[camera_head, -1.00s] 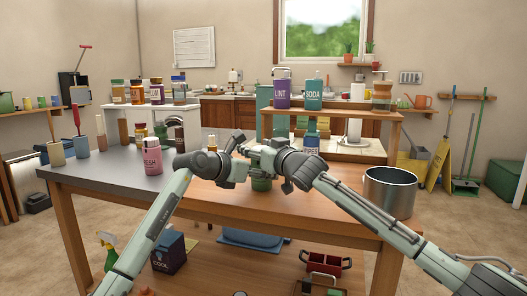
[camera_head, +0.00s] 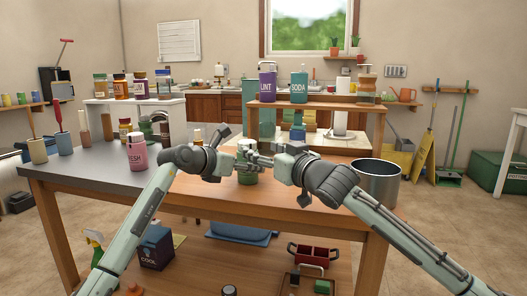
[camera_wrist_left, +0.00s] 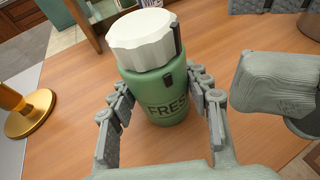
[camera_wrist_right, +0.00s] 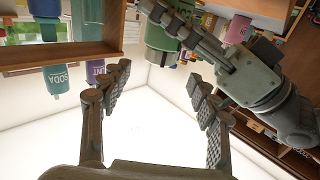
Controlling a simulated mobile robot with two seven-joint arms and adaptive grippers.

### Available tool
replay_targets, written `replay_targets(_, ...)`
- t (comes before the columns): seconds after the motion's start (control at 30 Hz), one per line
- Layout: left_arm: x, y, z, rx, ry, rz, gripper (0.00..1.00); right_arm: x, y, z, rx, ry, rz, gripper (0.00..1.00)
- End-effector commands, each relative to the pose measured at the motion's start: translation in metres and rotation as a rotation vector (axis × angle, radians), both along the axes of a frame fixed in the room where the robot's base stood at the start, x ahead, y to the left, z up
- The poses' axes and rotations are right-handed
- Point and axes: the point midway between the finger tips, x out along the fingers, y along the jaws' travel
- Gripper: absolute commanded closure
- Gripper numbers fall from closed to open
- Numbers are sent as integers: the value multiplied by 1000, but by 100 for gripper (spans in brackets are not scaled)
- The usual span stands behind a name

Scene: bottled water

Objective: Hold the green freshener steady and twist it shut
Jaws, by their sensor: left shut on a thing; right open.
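The green freshener (camera_head: 247,178) stands upright on the wooden table in front of me. The left wrist view shows its green body (camera_wrist_left: 155,100) with part of its label, "FRES", and its ribbed white cap (camera_wrist_left: 140,40). A dark mark on the cap sits close to being in line with a dark mark on the body. My left gripper (camera_wrist_left: 160,98) is shut on the body, one finger on each side, below the cap. My right gripper (camera_wrist_right: 161,84) is open and empty, beside the freshener on its right. The right wrist view shows only part of the freshener (camera_wrist_right: 160,42), behind a left finger.
A pink bottle (camera_head: 137,155) stands to the left on the grey part of the table. A metal pot (camera_head: 375,185) stands on the right, near my right forearm. A raised shelf (camera_head: 315,106) behind holds a purple bottle (camera_head: 267,85) and a teal SODA bottle (camera_head: 299,87).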

Motion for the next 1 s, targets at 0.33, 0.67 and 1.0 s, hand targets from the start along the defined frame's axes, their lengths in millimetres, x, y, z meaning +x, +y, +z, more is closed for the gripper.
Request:
replay_targets(0.33, 0, 0, -1, 1, 1, 0, 77, -30, -19, 0, -8, -3, 19, 38)
replay_targets(0.67, 0, 0, -1, 1, 1, 0, 77, 17, 8, 1, -5, -3, 18, 38)
replay_targets(1.0, 0, 0, -1, 1, 1, 1, 77, 64, 35, 1, -6, -3, 19, 38)
